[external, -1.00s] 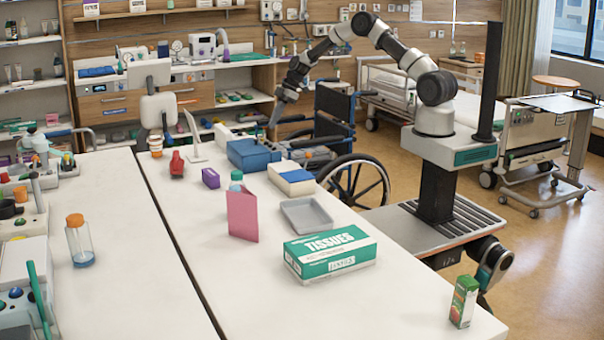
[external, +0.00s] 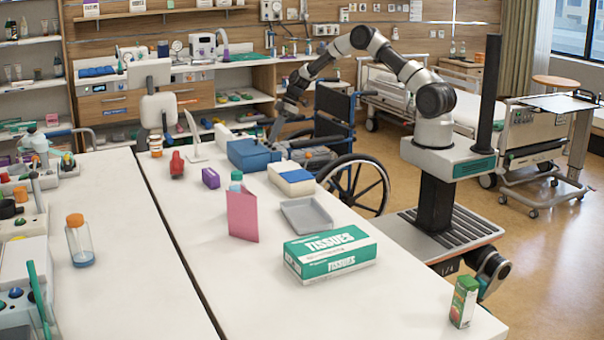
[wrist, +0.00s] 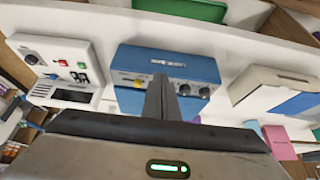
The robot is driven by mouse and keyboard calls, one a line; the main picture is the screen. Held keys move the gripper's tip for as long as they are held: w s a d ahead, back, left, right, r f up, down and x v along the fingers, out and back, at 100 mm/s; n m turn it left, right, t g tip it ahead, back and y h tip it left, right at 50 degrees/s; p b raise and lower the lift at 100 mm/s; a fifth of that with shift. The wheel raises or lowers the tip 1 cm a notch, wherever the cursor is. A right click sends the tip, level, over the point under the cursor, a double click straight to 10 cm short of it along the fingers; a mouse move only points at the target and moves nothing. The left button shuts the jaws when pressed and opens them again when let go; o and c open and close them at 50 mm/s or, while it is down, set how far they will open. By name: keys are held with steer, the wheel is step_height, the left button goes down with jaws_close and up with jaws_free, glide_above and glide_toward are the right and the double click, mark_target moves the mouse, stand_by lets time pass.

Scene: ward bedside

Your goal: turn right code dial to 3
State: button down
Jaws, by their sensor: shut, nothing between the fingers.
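A blue box (external: 252,153) stands at the back right edge of the white table. In the wrist view the blue box (wrist: 196,65) shows a label on top and a front panel with dark dials. The right code dial (wrist: 205,92) is the rightmost dark knob; another dark dial (wrist: 184,89) sits just left of it. The setting cannot be read. My gripper (wrist: 167,101) is shut and empty, its fingers reaching toward the panel and hiding part of it left of the dials. In the external view my gripper (external: 272,134) is by the box's right side; contact cannot be told.
A white-and-blue box (external: 291,180) and a grey tray (external: 306,215) stand nearer along the table edge. A white device with switches (wrist: 62,68) is left of the blue box in the wrist view. A wheelchair (external: 345,140) stands beside the table.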

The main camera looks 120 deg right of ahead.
steer(key=shift+w+a+b, duration=0.25)
steer(key=shift+b, duration=0.25)
stand_by(0.3)
steer(key=shift+a+b, duration=0.6)
steer(key=shift+b, duration=1.35)
steer(key=shift+s, duration=0.15)
step_height(320, 180, up, 6)
steer(key=p, duration=0.1)
steer(key=shift+s, duration=0.4)
